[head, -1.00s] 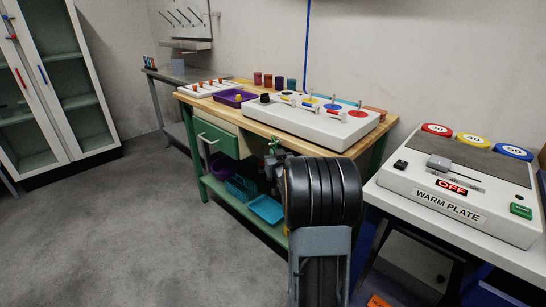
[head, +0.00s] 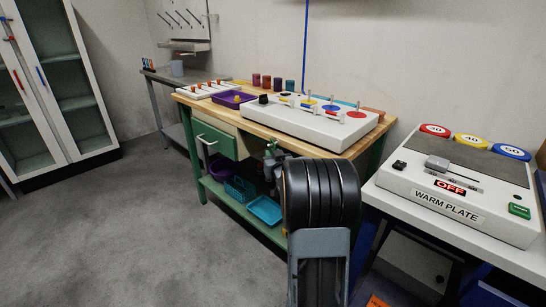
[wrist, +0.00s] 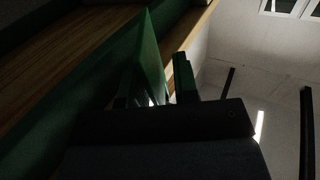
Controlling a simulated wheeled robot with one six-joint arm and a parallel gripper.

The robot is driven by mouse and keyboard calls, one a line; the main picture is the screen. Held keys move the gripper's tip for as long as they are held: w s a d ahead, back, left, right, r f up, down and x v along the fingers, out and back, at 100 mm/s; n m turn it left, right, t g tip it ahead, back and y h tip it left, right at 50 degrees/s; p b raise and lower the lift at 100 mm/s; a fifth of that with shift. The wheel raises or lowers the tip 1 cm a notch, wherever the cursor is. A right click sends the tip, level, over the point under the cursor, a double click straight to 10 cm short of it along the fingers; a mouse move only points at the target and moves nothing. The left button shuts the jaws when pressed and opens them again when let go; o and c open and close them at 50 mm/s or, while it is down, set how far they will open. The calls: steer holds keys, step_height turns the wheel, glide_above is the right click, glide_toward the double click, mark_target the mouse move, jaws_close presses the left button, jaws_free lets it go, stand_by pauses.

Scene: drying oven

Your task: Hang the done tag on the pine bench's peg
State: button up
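The pine bench (head: 222,114) has a pale wood top and a green frame, and stands at the centre of the head view. My gripper (head: 272,156) is by its front side, partly hidden behind my arm. Small green shapes show there, too small to tell apart. In the dark wrist view, the fingers of my gripper (wrist: 156,92) stand apart, with a flat green shape (wrist: 150,58) rising between or behind them. I cannot tell whether it is the done tag or part of the bench, nor whether it is gripped. I cannot pick out the bench's peg.
A white control panel (head: 285,120) and a purple tray (head: 232,103) are on the bench. A green drawer (head: 213,140) and a lower shelf with bins (head: 265,210) are below. The warm plate (head: 450,205) stands close on the right. The floor (head: 110,220) at left is clear.

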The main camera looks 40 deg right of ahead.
steer(key=shift+o, duration=0.3)
steer(key=p+v, duration=0.2)
steer(key=v, duration=1.1)
steer(key=shift+s, duration=0.4)
steer(key=w+a+r+g+y+p, duration=0.1)
steer(key=a+r+g+p, duration=0.2)
steer(key=a+r+p, duration=0.5)
steer(key=s+a+r+n+g+y+p, duration=0.2)
steer(key=s+a+r+g+p, duration=0.3)
steer(key=a+r+p, duration=0.3)
steer(key=s+a+r+n+g+y+p, duration=0.2)
steer(key=s+a+r+g+p, duration=0.3)
steer(key=p, duration=0.6)
steer(key=s+a+r+y, duration=0.1)
steer(key=s+a+r, duration=0.1)
steer(key=s+a, duration=0.1)
steer(key=shift+s+a+r, duration=0.2)
steer(key=shift+a+r, duration=0.05)
steer(key=shift+r, duration=0.1)
